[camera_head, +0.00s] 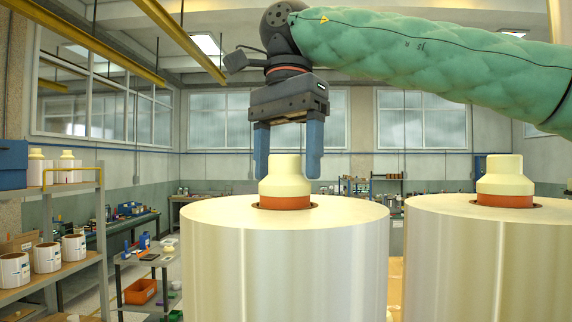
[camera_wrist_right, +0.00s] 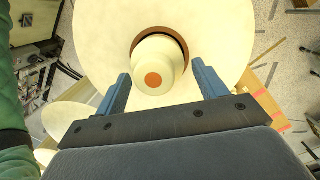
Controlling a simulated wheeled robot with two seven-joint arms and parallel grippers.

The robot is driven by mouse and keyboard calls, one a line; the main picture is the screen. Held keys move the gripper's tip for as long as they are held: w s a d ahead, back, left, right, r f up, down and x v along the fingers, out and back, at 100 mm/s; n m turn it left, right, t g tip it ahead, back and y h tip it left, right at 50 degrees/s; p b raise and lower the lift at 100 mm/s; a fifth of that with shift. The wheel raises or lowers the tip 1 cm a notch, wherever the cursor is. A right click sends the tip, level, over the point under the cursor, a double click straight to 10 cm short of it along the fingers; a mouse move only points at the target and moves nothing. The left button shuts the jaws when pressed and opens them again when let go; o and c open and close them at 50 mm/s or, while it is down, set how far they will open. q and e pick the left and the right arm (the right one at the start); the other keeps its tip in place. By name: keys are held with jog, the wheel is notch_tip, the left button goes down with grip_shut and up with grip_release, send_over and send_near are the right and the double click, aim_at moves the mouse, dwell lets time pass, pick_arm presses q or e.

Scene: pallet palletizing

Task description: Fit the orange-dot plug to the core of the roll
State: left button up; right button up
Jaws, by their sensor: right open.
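A cream stepped plug (camera_head: 285,180) with an orange band at its base sits upright in the core of the large cream roll (camera_head: 290,265). In the right wrist view the plug (camera_wrist_right: 172,62) shows an orange dot on its end, inside the dark core opening of the roll (camera_wrist_right: 110,30). My right gripper (camera_head: 288,178) points down over it, open. Its two blue fingers stand either side of the plug's upper part, with visible gaps in the wrist view (camera_wrist_right: 160,76). My left gripper is out of view.
A second roll (camera_head: 490,265) stands close on the right with a similar plug (camera_head: 505,178) in its core; that plug's top is not visible. A shelf (camera_head: 75,268) with white containers is at left. A workbench (camera_head: 145,262) with an orange bin (camera_head: 140,291) stands behind.

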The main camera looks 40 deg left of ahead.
jog(key=shift+r, duration=0.15)
jog(key=shift+r+b, duration=0.3)
notch_tip(320, 180, up, 2)
jog(key=shift+w+r+b, duration=0.15)
jog(key=shift+r+b, duration=0.05)
jog(key=shift+b, duration=0.2)
jog(key=shift+w+a+r, duration=0.1)
jog(key=shift+r, duration=0.5)
jog(key=shift+w+a+r, duration=0.1)
jog(key=shift+r, duration=1.3)
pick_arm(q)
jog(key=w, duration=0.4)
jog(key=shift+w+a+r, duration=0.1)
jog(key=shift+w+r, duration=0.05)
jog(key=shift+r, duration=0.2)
pick_arm(e)
jog(key=shift+w+r, duration=0.1)
jog(key=shift+r, duration=0.1)
